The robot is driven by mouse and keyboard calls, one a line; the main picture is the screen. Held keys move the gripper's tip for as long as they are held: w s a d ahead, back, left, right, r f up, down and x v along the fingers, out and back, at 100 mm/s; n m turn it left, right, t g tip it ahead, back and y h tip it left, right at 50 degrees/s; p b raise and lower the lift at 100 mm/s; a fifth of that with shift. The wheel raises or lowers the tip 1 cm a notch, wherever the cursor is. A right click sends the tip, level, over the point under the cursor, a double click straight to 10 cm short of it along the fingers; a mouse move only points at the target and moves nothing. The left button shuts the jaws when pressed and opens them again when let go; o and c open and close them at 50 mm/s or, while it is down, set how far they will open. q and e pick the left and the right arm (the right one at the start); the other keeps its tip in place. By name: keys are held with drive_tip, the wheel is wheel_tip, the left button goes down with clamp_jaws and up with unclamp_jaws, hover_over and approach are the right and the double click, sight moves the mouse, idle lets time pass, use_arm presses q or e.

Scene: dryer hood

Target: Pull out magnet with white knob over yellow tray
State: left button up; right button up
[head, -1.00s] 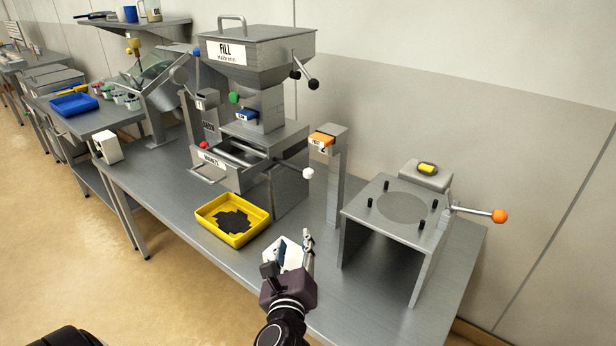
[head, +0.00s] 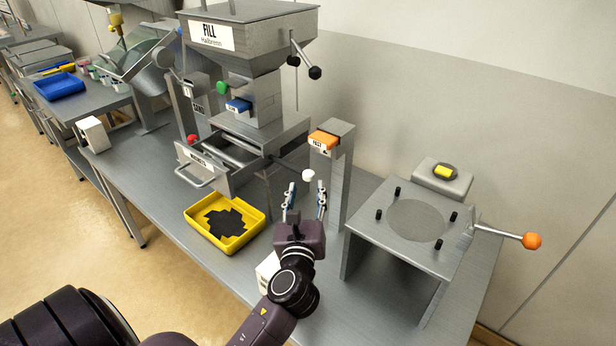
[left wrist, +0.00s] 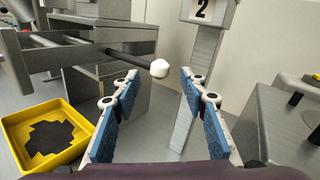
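The white knob (head: 308,175) sits on the end of a dark rod at the right of the magnet drawer (head: 205,163) under the fill machine. In the left wrist view the white knob (left wrist: 159,68) is ahead of and between the open fingers, apart from them. My left gripper (head: 305,192) is open and empty, just below the knob in the head view; its blue pads also show in the left wrist view (left wrist: 160,110). The yellow tray (head: 194,217) stands on the table below the drawer, with black material in it. My right gripper is not in view.
A post with an orange-topped block (head: 323,139) stands right of the knob. A grey stand (head: 365,215) with an orange-knobbed lever is further right. A white box (head: 268,272) is partly hidden behind my left arm.

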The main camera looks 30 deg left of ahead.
sight(308, 179)
use_arm(q)
drive_tip(key=x, duration=0.4)
drive_tip(key=shift+f, duration=0.1)
drive_tip(key=shift+w+a, duration=0.15)
drive_tip(key=shift+w, duration=0.05)
drive_tip(key=c, duration=0.4)
clamp_jaws()
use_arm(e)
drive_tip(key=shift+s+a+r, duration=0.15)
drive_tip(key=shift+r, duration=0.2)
